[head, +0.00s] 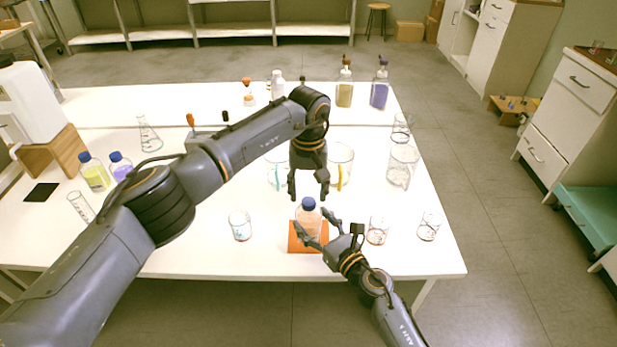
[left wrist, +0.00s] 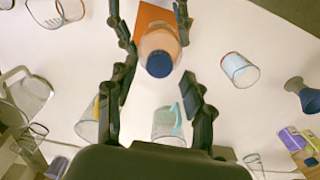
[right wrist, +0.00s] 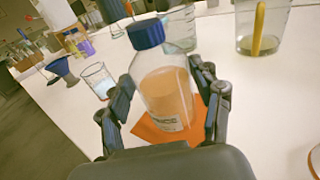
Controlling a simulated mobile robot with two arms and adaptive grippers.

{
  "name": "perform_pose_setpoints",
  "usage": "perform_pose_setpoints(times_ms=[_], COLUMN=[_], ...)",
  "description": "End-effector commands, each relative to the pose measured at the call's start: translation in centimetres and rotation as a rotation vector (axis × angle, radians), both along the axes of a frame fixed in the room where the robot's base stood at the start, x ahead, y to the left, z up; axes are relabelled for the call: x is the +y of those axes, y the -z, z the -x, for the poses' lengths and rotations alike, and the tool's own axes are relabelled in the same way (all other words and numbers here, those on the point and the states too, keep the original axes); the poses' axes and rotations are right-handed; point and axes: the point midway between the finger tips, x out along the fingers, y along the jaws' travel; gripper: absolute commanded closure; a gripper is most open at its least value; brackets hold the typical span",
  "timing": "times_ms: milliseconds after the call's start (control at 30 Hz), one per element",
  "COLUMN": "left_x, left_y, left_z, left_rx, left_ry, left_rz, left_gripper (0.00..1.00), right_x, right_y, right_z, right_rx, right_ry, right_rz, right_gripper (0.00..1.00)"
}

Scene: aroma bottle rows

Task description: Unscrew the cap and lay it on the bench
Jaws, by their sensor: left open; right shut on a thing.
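A clear bottle (head: 308,222) with orange contents and a blue cap (head: 308,203) stands upright on an orange mat (head: 296,243) near the bench's front edge. The cap is on the bottle's neck. My right gripper (head: 322,232) is shut around the bottle's body, and the right wrist view shows the bottle (right wrist: 165,92) between its fingers. My left gripper (head: 309,192) hangs above and just behind the cap, open and empty. In the left wrist view the cap (left wrist: 159,65) lies ahead between the spread fingers, apart from them.
On the white bench (head: 200,255), small beakers stand left (head: 240,226) and right (head: 377,230) of the mat. Larger beakers with coloured rods, one of them here (head: 341,165), stand behind my left gripper. Bare bench shows between the mat and the left beaker.

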Motion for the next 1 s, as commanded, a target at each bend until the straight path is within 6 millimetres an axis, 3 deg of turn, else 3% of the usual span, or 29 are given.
perform_pose_setpoints(times_ms=[200,533,800,1000], left_x=[-0.1,-0.1,-0.1,0.0], left_y=[2.1,2.5,2.5,2.5], left_z=[0.0,0.0,0.0,0.0], left_rx=[0.001,0.0,0.0,-0.001], left_ry=[0.0,0.0,0.0,-0.049], left_rz=[0.001,0.001,0.001,0.0], left_gripper=[0.48,0.48,1.0,1.0], right_x=[0.0,0.0,0.0,0.0], right_y=[0.1,0.1,0.2,0.2], right_z=[0.0,0.0,0.0,0.0], right_rx=[0.002,0.003,0.003,0.003], right_ry=[0.0,0.0,0.0,0.0], right_rz=[0.0,0.001,0.001,0.001], right_gripper=[1.0,1.0,1.0,1.0])
